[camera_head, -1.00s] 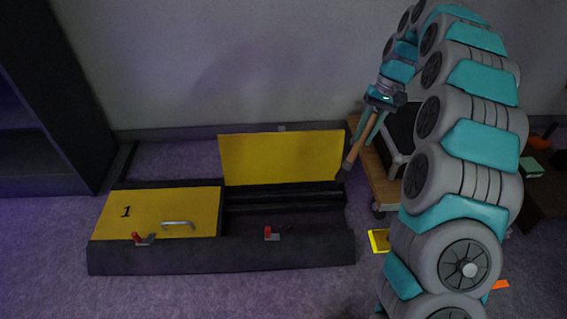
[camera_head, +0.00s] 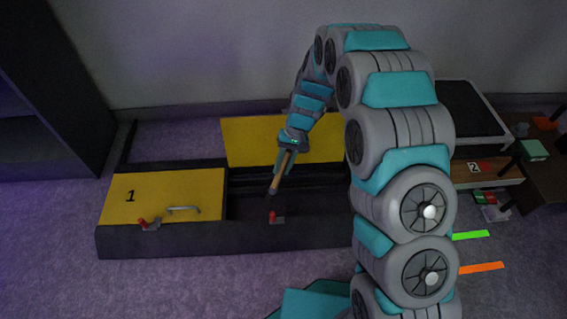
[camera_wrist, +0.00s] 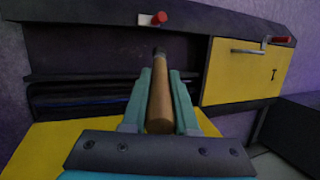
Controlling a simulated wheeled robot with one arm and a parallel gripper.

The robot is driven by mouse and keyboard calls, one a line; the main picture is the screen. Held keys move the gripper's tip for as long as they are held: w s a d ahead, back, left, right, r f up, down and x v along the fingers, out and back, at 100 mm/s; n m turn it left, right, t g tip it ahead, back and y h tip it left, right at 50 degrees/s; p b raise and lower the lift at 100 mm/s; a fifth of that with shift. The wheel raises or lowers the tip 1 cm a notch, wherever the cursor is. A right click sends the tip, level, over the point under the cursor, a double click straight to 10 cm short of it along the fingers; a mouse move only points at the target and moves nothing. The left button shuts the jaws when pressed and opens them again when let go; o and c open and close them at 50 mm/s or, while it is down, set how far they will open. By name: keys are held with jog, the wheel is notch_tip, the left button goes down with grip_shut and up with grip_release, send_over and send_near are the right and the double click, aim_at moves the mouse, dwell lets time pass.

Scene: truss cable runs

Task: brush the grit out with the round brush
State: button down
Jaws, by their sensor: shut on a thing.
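My gripper (camera_head: 283,163) is shut on the wooden handle of the round brush (camera_head: 280,178). The brush points down, slightly tilted, with its dark tip over the open right section of the black cable trough (camera_head: 180,241). In the wrist view the brush (camera_wrist: 160,95) lies between the two teal fingers of my gripper (camera_wrist: 158,103), its dark end facing the trough's front wall. I cannot tell whether the tip touches anything. The right yellow lid (camera_head: 255,142) stands raised; the left yellow lid (camera_head: 150,205), marked 1, is closed. Grit cannot be made out in the dark section.
Red latches (camera_head: 148,224) (camera_head: 276,217) sit on the trough's front edge. A blue cable (camera_wrist: 75,101) shows inside the trough. A cart (camera_head: 470,150) and a dark table (camera_head: 545,180) stand at the right. Green and orange strips (camera_head: 481,268) lie on the floor. The front-left floor is clear.

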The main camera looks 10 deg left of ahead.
jog(key=shift+f+b, duration=0.75)
jog(key=shift+f, duration=2.7)
jog(key=shift+d, duration=0.15)
